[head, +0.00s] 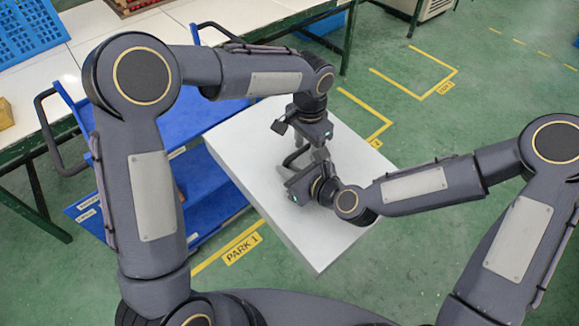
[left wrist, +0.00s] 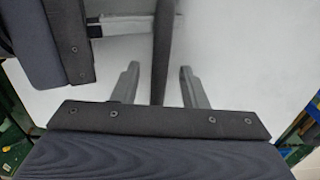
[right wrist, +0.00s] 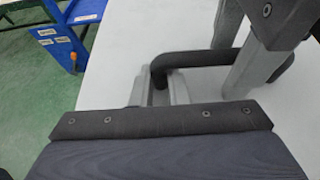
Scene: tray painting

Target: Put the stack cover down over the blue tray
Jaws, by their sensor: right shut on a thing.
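The stack cover (head: 255,150) is a large pale grey box with a flat top and a dark bar handle. The handle (right wrist: 210,60) shows best in the right wrist view. My right gripper (head: 296,164) is shut on one end of it. My left gripper (head: 302,143) is close beside the right one; in the left wrist view its fingers (left wrist: 158,85) stand apart with the dark bar (left wrist: 163,45) between them. I see no tray under the cover; it is hidden or out of view. I cannot tell whether the cover rests on something.
A blue shelved trolley (head: 190,190) stands left of the cover, partly behind my left arm. White worktables (head: 45,85) with a blue crate (head: 25,30) run along the back left. Green floor with yellow markings (head: 242,248) lies open at the right and front.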

